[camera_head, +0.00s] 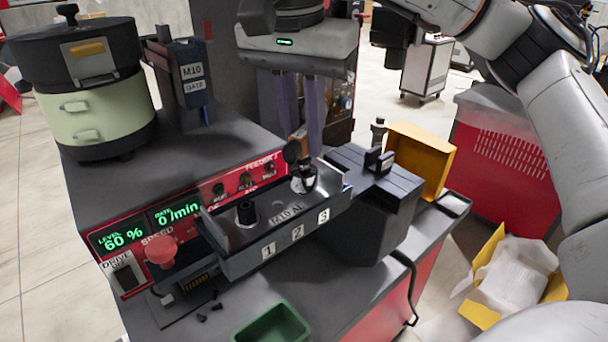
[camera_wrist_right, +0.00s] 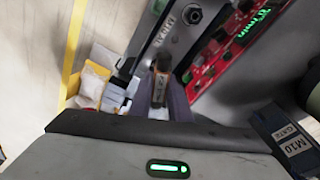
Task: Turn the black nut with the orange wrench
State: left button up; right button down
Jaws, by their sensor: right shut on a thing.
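My right gripper (camera_head: 303,143) comes down from above with its two purple fingers closed on the orange wrench (camera_head: 299,137). In the right wrist view the wrench (camera_wrist_right: 160,83) sits between the fingertips (camera_wrist_right: 161,100), dark end pointing up the picture. The black nut (camera_head: 246,212) appears as a short dark piece on the metal tray, left of and below the wrench. It shows near the top of the right wrist view (camera_wrist_right: 193,15). Whether the wrench touches anything on the tray is unclear. My left gripper is not in view.
The metal tray (camera_head: 262,262) carries labels 1, 2 and 3. A red control panel (camera_head: 243,182) stands behind it and a bowl feeder (camera_head: 95,100) at the left. A dark block (camera_head: 360,177) and yellow bin (camera_head: 423,158) stand right; a green tray (camera_head: 272,325) lies in front.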

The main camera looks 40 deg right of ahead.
jog(key=shift+r, duration=2.15)
